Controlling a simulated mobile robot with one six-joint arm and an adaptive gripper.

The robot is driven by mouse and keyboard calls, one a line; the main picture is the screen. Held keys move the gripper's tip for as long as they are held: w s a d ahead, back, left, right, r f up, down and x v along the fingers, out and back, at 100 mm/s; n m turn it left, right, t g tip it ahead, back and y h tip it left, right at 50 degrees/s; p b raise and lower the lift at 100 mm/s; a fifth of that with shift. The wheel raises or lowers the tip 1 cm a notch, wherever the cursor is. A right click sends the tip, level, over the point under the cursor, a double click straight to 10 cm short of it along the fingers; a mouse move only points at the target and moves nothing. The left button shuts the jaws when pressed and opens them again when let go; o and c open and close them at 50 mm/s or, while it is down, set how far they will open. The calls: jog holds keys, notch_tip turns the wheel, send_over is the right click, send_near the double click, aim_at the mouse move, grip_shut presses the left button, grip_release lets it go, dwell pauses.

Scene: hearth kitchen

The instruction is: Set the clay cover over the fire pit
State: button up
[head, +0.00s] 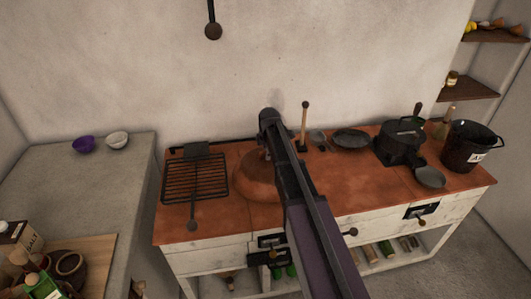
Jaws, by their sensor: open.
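A rounded terracotta-coloured clay cover (252,184) sits on the red-brown hearth top (345,195), just right of the black grill rack. My arm crosses in front of its right side and hides that part. The fire pit does not show as an open hole, and I cannot tell whether it lies under the cover. My gripper (270,124) is at the far end of my arm, over the back of the hearth near the cover in the picture. It is open, with its fingertips largely hidden, and I see nothing held in it.
A grill rack (194,178) lies left of the cover. To the right are an upright wooden-handled tool (304,125), a flat pan (351,140), a dark pot (402,142), a small pan (430,178) and a black bucket (470,146). A grey counter (95,190) stands at left.

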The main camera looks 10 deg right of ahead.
aim_at(268, 162)
jog(key=shift+r, duration=0.2)
notch_tip(268, 162, up, 12)
jog(key=s+p, duration=0.2)
jog(key=p, duration=1)
jog(key=shift+s, duration=0.15)
jog(key=shift+f, duration=0.1)
dwell(0.5)
jog(key=shift+s, duration=0.1)
jog(key=s+m+g, duration=0.2)
jog(key=s+m, duration=1.6)
jog(key=s, duration=0.8)
jog(key=shift+s+a+f, duration=0.2)
jog(key=shift+s+a, duration=0.05)
jog(key=shift+s, duration=0.05)
